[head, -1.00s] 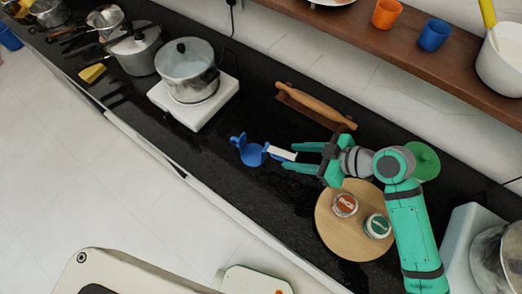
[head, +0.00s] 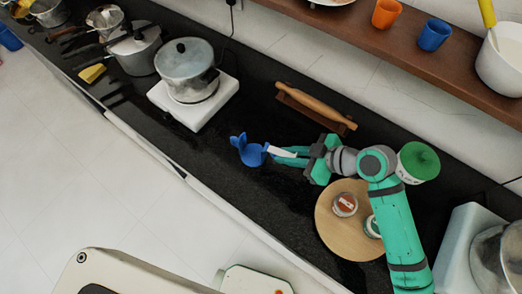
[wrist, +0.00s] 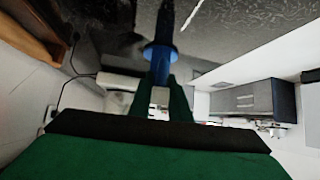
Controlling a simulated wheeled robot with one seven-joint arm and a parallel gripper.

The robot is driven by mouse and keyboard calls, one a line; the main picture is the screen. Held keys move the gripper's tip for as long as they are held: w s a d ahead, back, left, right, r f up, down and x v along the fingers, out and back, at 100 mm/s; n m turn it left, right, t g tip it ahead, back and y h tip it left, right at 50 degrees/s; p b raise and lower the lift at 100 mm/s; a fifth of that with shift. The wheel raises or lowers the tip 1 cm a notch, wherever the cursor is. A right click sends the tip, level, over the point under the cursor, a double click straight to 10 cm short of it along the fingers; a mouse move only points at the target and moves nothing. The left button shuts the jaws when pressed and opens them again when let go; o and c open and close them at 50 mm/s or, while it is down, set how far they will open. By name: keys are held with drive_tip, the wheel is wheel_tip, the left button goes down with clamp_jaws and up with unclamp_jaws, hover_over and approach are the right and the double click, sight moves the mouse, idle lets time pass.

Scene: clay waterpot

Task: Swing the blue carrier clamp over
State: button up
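The blue carrier clamp (head: 248,151) is on the black counter, left of my gripper in the head view. It has upright blue prongs and a white handle (head: 281,152) pointing right, toward my gripper. My gripper (head: 288,155) has its green fingers close together on the white handle. In the wrist view the blue clamp (wrist: 160,55) is straight ahead, with the white part (wrist: 159,98) between the two fingers (wrist: 161,103). The fingers partly hide the handle.
A rolling pin (head: 316,106) lies behind. A lidded pot (head: 187,68) stands on a white burner to the left. A round wooden board (head: 332,229) with small jars and a green-lidded container (head: 418,161) are to the right.

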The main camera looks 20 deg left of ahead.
drive_tip(key=shift+r, duration=0.1)
idle(0.4)
drive_tip(key=shift+r+h, duration=0.45)
drive_tip(key=shift+h, duration=0.35)
drive_tip(key=shift+a, duration=0.1)
drive_tip(key=shift+a+r+h, duration=0.15)
drive_tip(key=shift+r+h, duration=0.35)
drive_tip(key=shift+h, duration=0.1)
drive_tip(key=shift+r, duration=0.1)
drive_tip(key=shift+w+a+r+g+h, duration=0.1)
drive_tip(key=shift+a+r+g+h, duration=0.25)
drive_tip(key=shift+h, duration=0.45)
drive_tip(key=shift+d, duration=0.1)
